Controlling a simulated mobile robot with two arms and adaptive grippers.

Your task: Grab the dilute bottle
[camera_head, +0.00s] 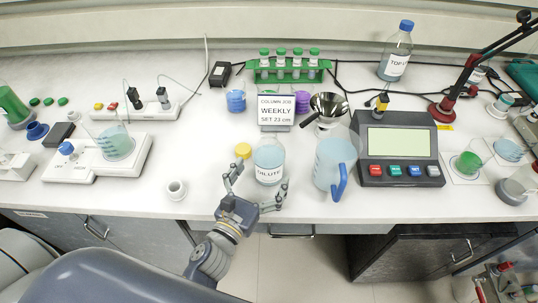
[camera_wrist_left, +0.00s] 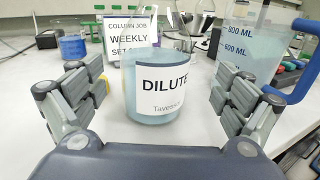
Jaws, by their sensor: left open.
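The dilute bottle (camera_head: 268,158) is a clear round bottle with pale blue liquid and a white label reading DILUTE. It stands upright on the white counter near its front edge. My left gripper (camera_head: 257,186) is open at the front of the bottle, with one finger to its left and one toward its right. In the left wrist view the bottle (camera_wrist_left: 150,95) stands centred between the spread fingers of the gripper (camera_wrist_left: 155,105), with a gap on both sides. The bottle's top is cut off in that view. My right gripper does not show.
A clear pitcher (camera_head: 330,165) with a blue handle stands close to the right of the bottle. A yellow cap (camera_head: 243,151) lies to its left. A sign (camera_head: 275,110) reading WEEKLY stands behind. A grey meter (camera_head: 400,150) is further right. The counter at left front is mostly clear.

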